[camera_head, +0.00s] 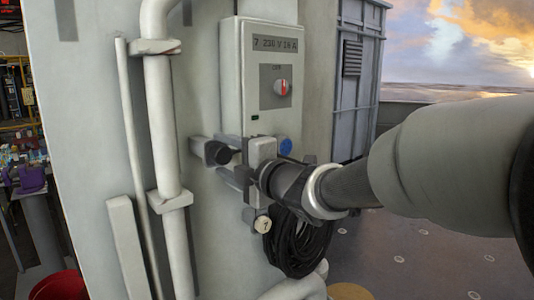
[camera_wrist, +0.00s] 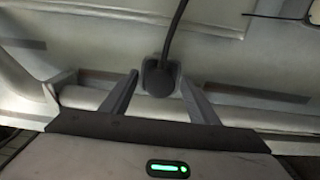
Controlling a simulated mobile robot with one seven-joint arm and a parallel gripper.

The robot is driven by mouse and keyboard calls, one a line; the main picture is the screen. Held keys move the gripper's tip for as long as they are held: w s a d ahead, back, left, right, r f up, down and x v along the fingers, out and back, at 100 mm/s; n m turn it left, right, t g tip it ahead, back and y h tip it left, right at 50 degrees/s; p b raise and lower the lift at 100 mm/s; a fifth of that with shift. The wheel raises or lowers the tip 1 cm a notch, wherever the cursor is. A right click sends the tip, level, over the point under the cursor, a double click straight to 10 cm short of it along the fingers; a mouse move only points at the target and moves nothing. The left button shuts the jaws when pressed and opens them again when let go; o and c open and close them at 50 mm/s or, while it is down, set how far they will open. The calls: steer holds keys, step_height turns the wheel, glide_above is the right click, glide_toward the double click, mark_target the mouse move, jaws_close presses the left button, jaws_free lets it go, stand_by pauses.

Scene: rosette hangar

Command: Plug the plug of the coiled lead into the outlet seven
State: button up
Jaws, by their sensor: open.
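The grey outlet box (camera_head: 262,75), marked 7 230 V 16 A, is on the wall in the head view. It has a red switch and a small green light. A blue round part (camera_head: 286,146), possibly its socket cover, shows below it. My gripper (camera_head: 215,158) is open beneath the box's left side. A black plug-like part (camera_head: 222,155) is between its fingers; contact cannot be told. In the wrist view, the black part (camera_wrist: 158,80) sits between the open fingers (camera_wrist: 160,98), against a grey block, with a black cable rising from it. The coiled lead (camera_head: 298,245) hangs below my wrist, partly hidden.
White vertical pipes (camera_head: 162,110) with brackets run up the wall left of my gripper. A red bucket (camera_head: 57,286) stands lower left. A tall grey cabinet (camera_head: 357,85) is behind my arm. Open floor (camera_head: 420,250) lies at right.

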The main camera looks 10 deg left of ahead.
stand_by(0.4)
jaws_close()
steer(key=b+v, duration=0.1)
steer(key=v, duration=0.5)
stand_by(1.0)
stand_by(0.4)
